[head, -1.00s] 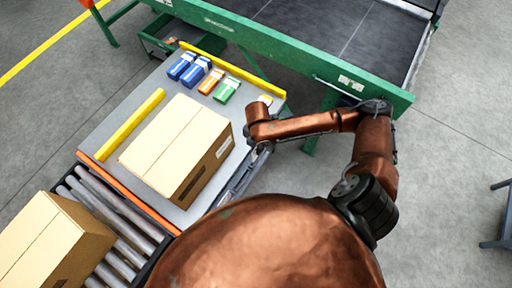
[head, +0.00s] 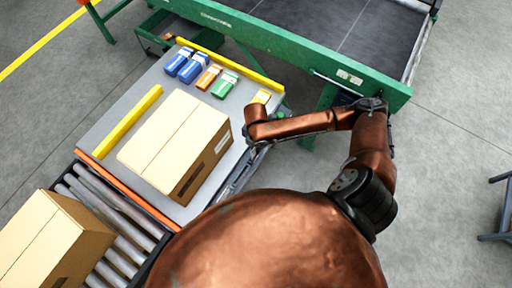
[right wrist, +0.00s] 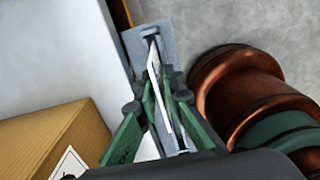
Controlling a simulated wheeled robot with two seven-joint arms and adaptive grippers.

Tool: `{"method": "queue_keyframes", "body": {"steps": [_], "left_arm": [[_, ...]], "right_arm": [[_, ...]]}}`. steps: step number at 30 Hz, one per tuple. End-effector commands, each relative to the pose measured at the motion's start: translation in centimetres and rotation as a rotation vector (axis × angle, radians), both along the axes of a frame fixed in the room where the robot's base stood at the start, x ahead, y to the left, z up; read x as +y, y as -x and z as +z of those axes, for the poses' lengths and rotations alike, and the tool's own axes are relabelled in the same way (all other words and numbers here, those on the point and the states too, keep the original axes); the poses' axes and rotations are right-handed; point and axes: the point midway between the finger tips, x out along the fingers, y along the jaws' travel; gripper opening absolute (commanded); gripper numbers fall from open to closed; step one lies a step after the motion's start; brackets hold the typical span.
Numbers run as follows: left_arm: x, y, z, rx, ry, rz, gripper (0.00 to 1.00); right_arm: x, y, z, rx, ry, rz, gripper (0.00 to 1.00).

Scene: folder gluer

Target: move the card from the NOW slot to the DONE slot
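A thin white card (right wrist: 157,85), seen nearly edge-on, stands at a narrow grey holder (right wrist: 133,42) in the right wrist view. My right gripper (right wrist: 161,92) has its green fingers on either side of the card, with a small gap between them; they look open. Firm contact with the card is not visible. In the head view, my right gripper (head: 248,138) is mostly hidden under its copper wrist, at the right edge of the grey table (head: 118,115). The NOW and DONE labels cannot be read. My left gripper is not in view.
A large carton (head: 172,135) stands on the table, close to the right gripper. Another carton (head: 45,245) sits on rollers (head: 112,225). A green-framed conveyor (head: 300,60) runs behind.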

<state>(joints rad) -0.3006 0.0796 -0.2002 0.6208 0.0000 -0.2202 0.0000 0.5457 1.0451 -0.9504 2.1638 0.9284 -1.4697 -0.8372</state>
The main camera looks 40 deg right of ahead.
Motion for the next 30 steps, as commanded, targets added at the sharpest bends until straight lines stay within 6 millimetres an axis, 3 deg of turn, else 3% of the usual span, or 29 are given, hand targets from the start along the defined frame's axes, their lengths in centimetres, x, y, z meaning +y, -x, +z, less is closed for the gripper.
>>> {"method": "queue_keyframes", "body": {"steps": [6, 17, 30], "left_arm": [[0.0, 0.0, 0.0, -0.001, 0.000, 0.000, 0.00], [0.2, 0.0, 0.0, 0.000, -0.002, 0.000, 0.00], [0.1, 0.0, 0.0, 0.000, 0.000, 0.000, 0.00]], "right_arm": [[0.0, 0.0, 0.0, 0.000, 0.000, 0.000, 0.25], [0.0, -0.1, 0.7, -0.001, 0.001, 0.000, 0.25], [0.0, -0.1, 9.0, -0.004, 0.000, 0.002, 0.25]]}}
